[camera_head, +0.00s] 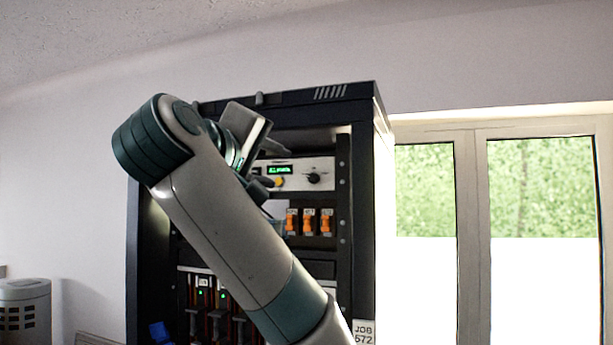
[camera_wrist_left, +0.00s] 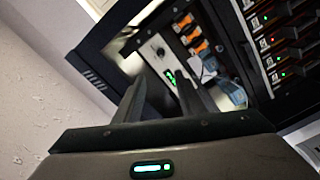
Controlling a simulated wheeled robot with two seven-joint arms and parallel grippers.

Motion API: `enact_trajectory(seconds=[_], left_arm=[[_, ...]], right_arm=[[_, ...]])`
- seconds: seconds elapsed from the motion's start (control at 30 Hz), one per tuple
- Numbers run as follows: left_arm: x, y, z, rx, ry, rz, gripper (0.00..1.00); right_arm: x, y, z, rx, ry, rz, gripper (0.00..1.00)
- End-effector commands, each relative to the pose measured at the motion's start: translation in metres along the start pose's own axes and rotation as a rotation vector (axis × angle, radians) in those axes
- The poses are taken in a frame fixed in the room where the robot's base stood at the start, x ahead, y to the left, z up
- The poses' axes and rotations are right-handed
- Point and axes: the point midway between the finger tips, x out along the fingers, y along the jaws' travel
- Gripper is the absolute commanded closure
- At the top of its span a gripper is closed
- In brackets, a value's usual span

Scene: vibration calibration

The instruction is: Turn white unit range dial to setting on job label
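The white unit (camera_head: 325,168) sits in the upper part of a black rack, with a lit green display (camera_head: 279,170) and a round black dial (camera_head: 314,178). The job label (camera_head: 363,333) is at the rack's lower right, partly cut off. My right gripper is not in view.
The black rack (camera_head: 360,220) holds orange modules (camera_head: 309,222) below the unit and several modules with green lights lower down. My left arm covers much of its front. A glazed door (camera_head: 540,190) is at right, a grey bin (camera_head: 25,305) at lower left.

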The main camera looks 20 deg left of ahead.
Motion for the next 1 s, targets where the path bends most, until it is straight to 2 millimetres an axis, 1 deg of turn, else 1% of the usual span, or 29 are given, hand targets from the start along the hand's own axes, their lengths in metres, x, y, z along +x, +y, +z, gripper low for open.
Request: enact_trajectory(seconds=[0.13,0.37,0.53,0.73,0.8,1.0], left_arm=[[0.003,0.002,-0.006,-0.003,0.012,0.003,0.64],[0.01,0.004,-0.01,-0.004,0.02,0.008,0.64],[0.018,0.004,-0.007,0.0,0.015,0.006,0.64],[0.029,-0.002,0.002,0.007,-0.005,-0.01,0.64],[0.042,0.001,0.002,0.005,-0.01,-0.011,0.64],[0.079,0.001,0.002,0.005,-0.01,-0.01,0.64]], right_arm=[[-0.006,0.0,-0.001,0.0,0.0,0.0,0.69],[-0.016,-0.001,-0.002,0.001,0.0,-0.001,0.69],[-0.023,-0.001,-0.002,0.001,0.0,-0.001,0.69],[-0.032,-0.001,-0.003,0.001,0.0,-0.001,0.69],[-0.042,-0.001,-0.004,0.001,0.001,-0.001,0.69],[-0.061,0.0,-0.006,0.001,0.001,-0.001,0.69]])
